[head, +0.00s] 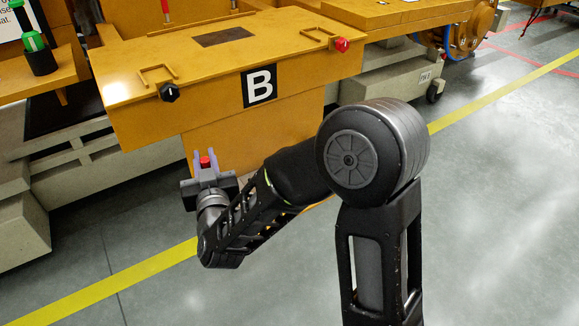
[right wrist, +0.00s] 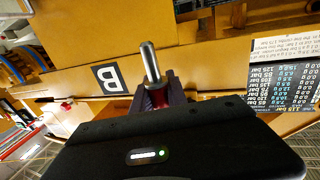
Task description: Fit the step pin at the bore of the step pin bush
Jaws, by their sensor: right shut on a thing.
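My right gripper (head: 206,166) is shut on the step pin (head: 205,161), of which only a red part shows between the pale fingers in the head view. In the right wrist view the step pin (right wrist: 150,64) has a bare metal shaft with a rounded tip and a red base. The base sits between the dark fingers of the right gripper (right wrist: 158,98), and the shaft points away from the wrist. The gripper is in front of and below the orange carrier's front edge, apart from it. I cannot make out the step pin bush for certain. My left gripper is out of view.
The orange carrier (head: 130,75) bears a "B" sign (head: 260,86), a black knob (head: 169,92), a red knob (head: 342,45), wire handles and a dark plate (head: 222,37). A green-and-black item (head: 38,52) stands at left.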

